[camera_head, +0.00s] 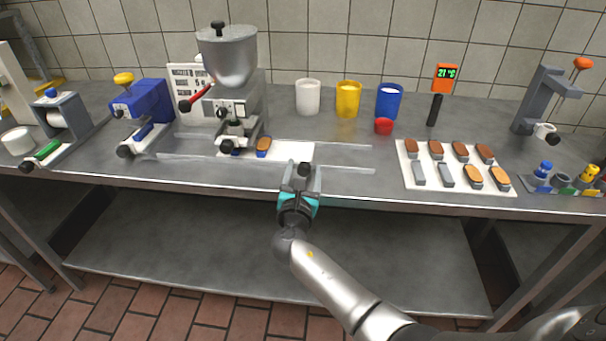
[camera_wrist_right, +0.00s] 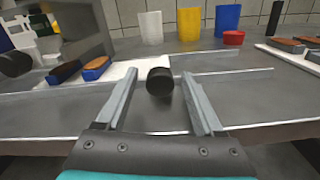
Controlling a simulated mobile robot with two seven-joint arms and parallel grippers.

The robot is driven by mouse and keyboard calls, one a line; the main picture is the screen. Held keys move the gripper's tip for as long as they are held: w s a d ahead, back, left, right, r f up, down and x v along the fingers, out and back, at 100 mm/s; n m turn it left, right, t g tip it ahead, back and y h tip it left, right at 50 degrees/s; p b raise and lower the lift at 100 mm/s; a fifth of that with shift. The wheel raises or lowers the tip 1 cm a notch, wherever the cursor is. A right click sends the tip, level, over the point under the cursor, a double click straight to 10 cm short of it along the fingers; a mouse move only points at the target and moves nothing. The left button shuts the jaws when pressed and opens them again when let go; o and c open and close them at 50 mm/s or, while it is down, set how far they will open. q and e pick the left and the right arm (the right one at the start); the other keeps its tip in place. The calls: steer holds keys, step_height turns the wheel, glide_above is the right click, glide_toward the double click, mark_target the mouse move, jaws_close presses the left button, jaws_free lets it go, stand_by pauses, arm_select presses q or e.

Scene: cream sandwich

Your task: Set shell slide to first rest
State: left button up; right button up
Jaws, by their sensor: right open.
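The shell slide (camera_head: 290,151) is a white strip on the table under the front of the hopper machine (camera_head: 230,108). It carries two blue shells, one (camera_head: 263,145) with a brown top, at its left part; they also show in the right wrist view (camera_wrist_right: 96,69). A black round knob (camera_wrist_right: 160,82) stands at the slide's right front end. My right gripper (camera_head: 304,172) is open at the table's front edge. In the right wrist view its fingers lie on either side of the knob, with gaps visible. My left gripper is not in view.
White, yellow (camera_head: 347,99) and blue cups stand behind the slide, with a red piece (camera_head: 383,126) near them. A white tray (camera_head: 408,178) of brown-topped and grey pieces lies right. A blue device (camera_head: 143,104) stands left. Clear guide rails flank the slide.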

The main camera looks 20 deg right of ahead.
steer(key=shift+s+a, duration=0.35)
steer(key=shift+s, duration=0.1)
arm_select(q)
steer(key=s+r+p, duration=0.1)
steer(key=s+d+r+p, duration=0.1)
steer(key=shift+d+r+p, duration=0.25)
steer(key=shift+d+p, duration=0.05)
arm_select(e)
steer(key=v, duration=1.4)
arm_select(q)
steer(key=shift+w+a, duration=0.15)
